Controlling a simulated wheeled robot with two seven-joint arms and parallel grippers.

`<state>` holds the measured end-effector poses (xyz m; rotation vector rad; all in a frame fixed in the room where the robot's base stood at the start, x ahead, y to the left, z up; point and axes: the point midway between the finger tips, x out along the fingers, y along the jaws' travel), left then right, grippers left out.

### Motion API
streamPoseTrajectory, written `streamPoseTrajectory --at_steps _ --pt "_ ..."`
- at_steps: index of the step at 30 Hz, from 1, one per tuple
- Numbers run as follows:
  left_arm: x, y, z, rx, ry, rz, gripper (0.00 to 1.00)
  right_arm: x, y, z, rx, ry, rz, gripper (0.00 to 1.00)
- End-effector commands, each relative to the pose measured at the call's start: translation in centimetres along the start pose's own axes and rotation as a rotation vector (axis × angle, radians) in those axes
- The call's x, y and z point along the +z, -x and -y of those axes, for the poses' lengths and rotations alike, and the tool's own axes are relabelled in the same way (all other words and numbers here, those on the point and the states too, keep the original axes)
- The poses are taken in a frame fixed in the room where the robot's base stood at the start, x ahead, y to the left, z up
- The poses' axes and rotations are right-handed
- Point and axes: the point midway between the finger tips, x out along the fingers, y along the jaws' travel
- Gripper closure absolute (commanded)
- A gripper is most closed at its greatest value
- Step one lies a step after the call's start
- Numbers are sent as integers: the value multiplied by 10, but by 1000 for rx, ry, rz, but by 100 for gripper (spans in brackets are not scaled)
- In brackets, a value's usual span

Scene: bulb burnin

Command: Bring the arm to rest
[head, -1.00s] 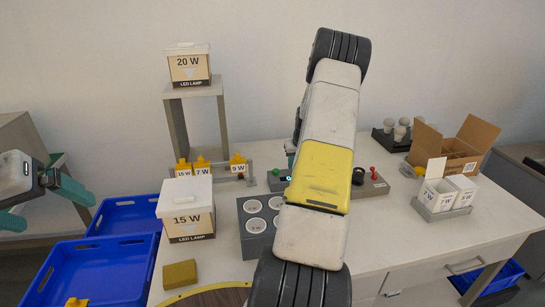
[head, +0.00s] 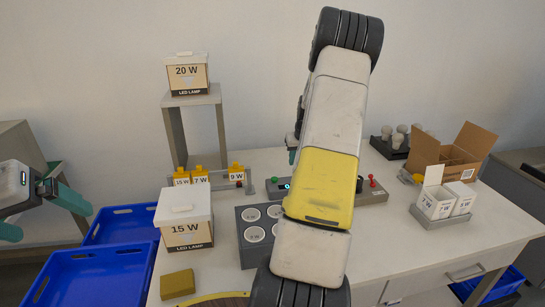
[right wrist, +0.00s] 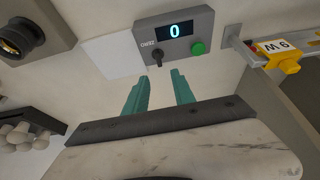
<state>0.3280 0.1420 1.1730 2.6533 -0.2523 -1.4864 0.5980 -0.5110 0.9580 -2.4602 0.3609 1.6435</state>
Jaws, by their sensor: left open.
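My left gripper (head: 72,216) is at the left edge of the head view, over the floor beside the blue crates. Its two teal fingers are spread apart and empty. My right arm crosses the middle of the head view, over the table (head: 385,272), and its gripper is mostly hidden behind it there. In the right wrist view, the teal fingers of my right gripper (right wrist: 158,92) stand apart with nothing between them. They point toward a grey control box (right wrist: 178,38) with a display reading 0, a black switch and a green button.
Blue crates (head: 92,278) stand at the left. A 15 W box (head: 184,228), a 20 W box (head: 187,73) on a stand, a grey socket tray (head: 246,212), a yellow block (head: 178,284) and an open carton (head: 460,150) surround my right arm.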

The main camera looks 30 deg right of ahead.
Motion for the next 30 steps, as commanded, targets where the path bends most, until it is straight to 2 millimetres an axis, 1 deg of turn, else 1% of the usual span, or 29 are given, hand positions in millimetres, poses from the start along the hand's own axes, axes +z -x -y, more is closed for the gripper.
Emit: streamPoseTrajectory --at_steps 9,11,13,14,17,18,20,21,23,24,26,27,29,30 --pt "0 0 0 0 0 0 6 0 0 1 0 1 -1 69" --pt "0 0 0 0 0 0 6 -2 6 5 -2 5 -4 69" --pt "0 0 0 0 0 0 6 -4 19 18 -7 16 -10 69" --pt "0 0 0 0 0 0 6 -6 28 26 -10 22 -14 69" --pt "0 0 0 0 0 0 6 -6 69 63 -26 53 -29 69" --pt "0 0 0 0 0 0 6 -4 88 80 -34 65 -35 69" --pt "0 0 0 0 0 0 6 2 118 106 -48 86 -45 69" --pt "0 0 0 0 0 0 6 8 136 122 -58 98 -50 69" --pt "0 0 0 0 0 0 6 19 164 144 -73 116 -61 69" --pt "0 0 0 0 0 0 6 29 181 159 -85 127 -65 69" --pt "0 0 0 0 0 0 6 44 205 180 -103 144 -75 69" --pt "0 0 0 0 0 0 6 56 221 192 -115 154 -80 69" --pt "0 0 0 0 0 0 6 75 243 208 -134 170 -90 69" --pt "0 0 0 0 0 0 6 89 256 218 -148 180 -95 69"
